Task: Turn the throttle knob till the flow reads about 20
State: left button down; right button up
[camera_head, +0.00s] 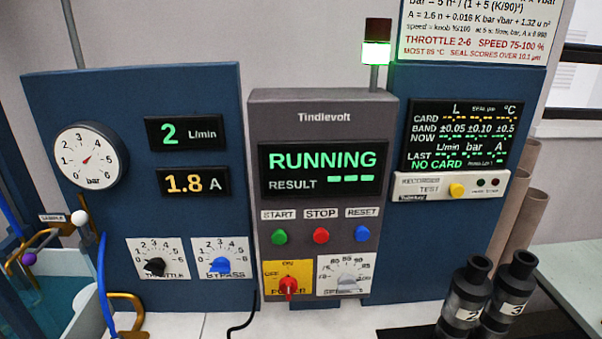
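The throttle knob (154,267) is a black knob on a white dial plate marked up to 6, low on the left blue panel. Its exact setting is too small to read surely. The flow display (184,133) above it reads 2 L/min in green. The current display (187,183) reads 1.8 A. Neither of my grippers is in view.
A blue bypass knob (220,263) sits right of the throttle. The central grey panel's screen (322,169) reads RUNNING, above buttons, a red power switch (288,287) and a speed knob (347,281). Black numbered cylinders (464,300) stand at lower right. Tubing is at lower left.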

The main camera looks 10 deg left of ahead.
aim_at(156, 266)
jog(key=u, duration=1.25)
